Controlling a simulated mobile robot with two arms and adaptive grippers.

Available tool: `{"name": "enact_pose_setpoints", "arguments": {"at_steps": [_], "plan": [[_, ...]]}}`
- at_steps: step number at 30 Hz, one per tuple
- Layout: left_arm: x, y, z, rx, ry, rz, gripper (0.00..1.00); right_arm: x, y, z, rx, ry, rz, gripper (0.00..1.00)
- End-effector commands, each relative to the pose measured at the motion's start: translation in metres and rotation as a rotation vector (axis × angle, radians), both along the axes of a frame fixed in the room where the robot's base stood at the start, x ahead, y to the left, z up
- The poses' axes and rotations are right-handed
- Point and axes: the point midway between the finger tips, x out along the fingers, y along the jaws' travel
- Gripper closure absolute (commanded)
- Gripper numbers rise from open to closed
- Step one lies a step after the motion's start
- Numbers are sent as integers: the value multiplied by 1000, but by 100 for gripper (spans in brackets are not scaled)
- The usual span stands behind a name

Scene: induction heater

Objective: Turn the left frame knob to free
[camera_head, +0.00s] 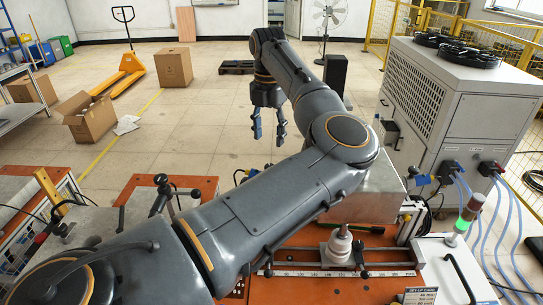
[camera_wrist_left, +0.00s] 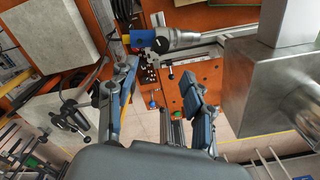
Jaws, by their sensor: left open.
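My left gripper (camera_head: 269,139) hangs fingers-down above the floor beyond the orange-topped table (camera_head: 382,236), open and empty. In the left wrist view the two fingers (camera_wrist_left: 160,80) stand wide apart with nothing between the pads. A black knob (camera_wrist_left: 161,45) beside a blue block shows ahead of the fingertips, apart from them. Another black-handled clamp (camera_wrist_left: 72,118) shows left of the gripper. In the head view a black knob on a post (camera_head: 160,180) stands at the table's left part. I cannot tell which is the left frame knob. My arm hides much of the table.
A large grey chiller cabinet (camera_head: 440,130) with hoses stands at the right. A metal block (camera_wrist_left: 285,85) is close to the right finger. A bottle-like part (camera_head: 340,243) stands on the scaled rail.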

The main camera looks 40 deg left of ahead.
Motion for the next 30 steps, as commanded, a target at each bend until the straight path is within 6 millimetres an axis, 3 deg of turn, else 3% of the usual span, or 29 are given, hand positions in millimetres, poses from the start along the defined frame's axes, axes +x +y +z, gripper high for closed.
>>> {"name": "enact_pose_setpoints", "arguments": {"at_steps": [3, 13, 18, 26, 30], "plan": [[-1, -1, -22, 0, 5, -1, 49, 4, 1, 18, 2, -8, 1, 48], [0, 0, -80, 1, 3, 0, 49, 19, 3, 43, 5, -31, 1, 48], [0, 0, -92, 2, 0, 1, 49, 18, 5, 46, 7, -29, 2, 48], [0, 0, -94, 2, 0, 1, 49, 12, 7, 45, 9, -19, 1, 48], [0, 0, -94, 2, 0, 1, 73, 11, 7, 45, 9, -18, 1, 48]]}}
